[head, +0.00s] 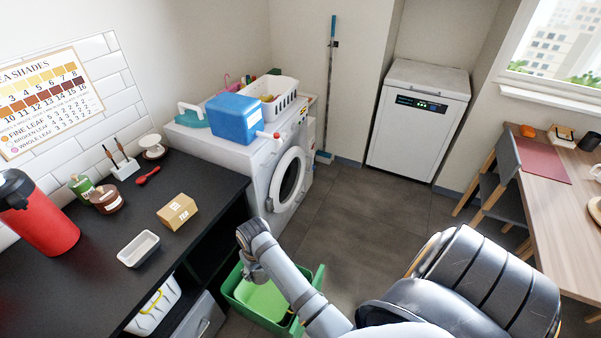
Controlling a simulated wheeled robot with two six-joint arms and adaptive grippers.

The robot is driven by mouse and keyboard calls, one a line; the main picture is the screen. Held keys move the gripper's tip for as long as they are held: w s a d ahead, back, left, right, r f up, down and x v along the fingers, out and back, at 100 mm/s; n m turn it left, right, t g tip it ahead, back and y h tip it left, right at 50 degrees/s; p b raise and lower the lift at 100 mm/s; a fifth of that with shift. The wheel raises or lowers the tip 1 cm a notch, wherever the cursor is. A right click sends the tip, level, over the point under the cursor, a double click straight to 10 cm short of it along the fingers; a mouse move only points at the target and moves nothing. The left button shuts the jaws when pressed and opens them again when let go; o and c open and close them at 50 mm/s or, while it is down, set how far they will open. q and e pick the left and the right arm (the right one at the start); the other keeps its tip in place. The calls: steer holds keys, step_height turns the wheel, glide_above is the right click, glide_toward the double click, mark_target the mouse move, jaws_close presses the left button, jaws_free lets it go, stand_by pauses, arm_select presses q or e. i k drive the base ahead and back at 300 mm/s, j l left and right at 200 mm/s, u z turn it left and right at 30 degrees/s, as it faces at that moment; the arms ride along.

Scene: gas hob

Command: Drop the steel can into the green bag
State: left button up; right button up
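I see no steel can in the head view. A green open-topped container (236,291) stands on the floor beside the black counter, partly behind my arm; I cannot tell whether it is the green bag. One of my arms reaches up from the bottom middle, and its bent joint is in front of the container. I cannot make out gripper fingers on it. Neither gripper shows clearly in this view.
The black counter (212,186) holds a red flask (45,215), a grey-white tray (139,249), a cardboard box (177,211), a red spoon (148,176) and jars. A washing machine (262,165) bears a blue box (233,118). Floor (362,215) is clear beyond; a wooden table (560,210) stands right.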

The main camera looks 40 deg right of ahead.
mark_target(274, 299)
steer(key=l+u, duration=0.3)
steer(key=l, duration=0.5)
steer(key=l+u, duration=0.3)
steer(key=l, duration=0.45)
steer(key=u, duration=0.6)
steer(key=k, duration=0.05)
